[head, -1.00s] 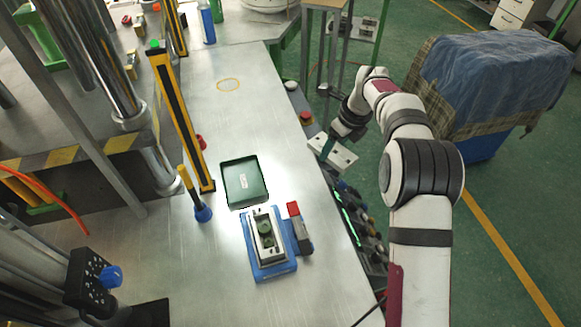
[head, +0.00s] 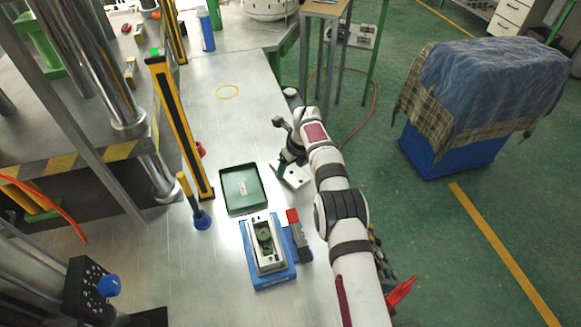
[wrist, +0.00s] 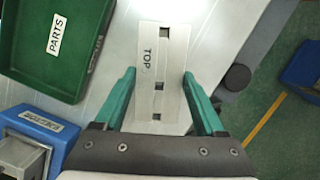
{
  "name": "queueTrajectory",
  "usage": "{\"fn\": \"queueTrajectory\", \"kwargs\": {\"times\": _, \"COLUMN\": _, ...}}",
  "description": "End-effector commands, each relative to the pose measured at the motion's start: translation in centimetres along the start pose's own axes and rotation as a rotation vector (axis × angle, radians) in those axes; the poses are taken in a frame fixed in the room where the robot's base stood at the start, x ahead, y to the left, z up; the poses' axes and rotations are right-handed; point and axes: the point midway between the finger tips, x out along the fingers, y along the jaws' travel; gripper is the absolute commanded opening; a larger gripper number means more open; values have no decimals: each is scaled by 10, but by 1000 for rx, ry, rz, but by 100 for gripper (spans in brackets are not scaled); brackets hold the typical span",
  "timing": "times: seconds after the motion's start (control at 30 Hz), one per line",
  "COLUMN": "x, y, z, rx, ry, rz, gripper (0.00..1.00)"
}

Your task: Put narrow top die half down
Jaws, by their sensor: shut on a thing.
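The narrow top die half, a pale flat plate marked TOP (wrist: 150,85) with dark square holes, sits between the two teal fingers of my gripper (wrist: 159,73) in the wrist view. My gripper is shut on it across its width. In the head view the plate (head: 293,175) shows below my wrist, at the right edge of the metal table, right of the green tray. I cannot tell whether it touches the table. My fingertips are mostly hidden in the head view.
The green PARTS tray (head: 224,209) lies left of the plate. In front of it a blue fixture (head: 283,279) holds a metal frame (head: 268,266) with green pieces. A red and grey block (head: 299,238) is beside it. The table behind the tray (head: 235,130) is clear.

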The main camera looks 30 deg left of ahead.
Motion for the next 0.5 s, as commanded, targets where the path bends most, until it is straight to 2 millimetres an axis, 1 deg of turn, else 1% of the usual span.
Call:
{"fn": "queueTrajectory", "kwargs": {"times": 0.13, "x": 2, "y": 0, "z": 0, "rx": 0, "ry": -1, "rz": 0, "gripper": 0}}
{"fn": "queueTrajectory", "kwargs": {"times": 0.17, "x": 2, "y": 0, "z": -1, "rx": 0, "ry": 0, "rz": 0, "gripper": 77}}
{"fn": "queueTrajectory", "kwargs": {"times": 0.2, "x": 2, "y": 0, "z": -1, "rx": 0, "ry": 0, "rz": 0, "gripper": 85}}
{"fn": "queueTrajectory", "kwargs": {"times": 0.3, "x": 2, "y": 0, "z": -1, "rx": 0, "ry": 0, "rz": 0, "gripper": 100}}
{"fn": "queueTrajectory", "kwargs": {"times": 0.5, "x": 1, "y": 0, "z": 0, "rx": 0, "ry": 0, "rz": 0, "gripper": 100}}
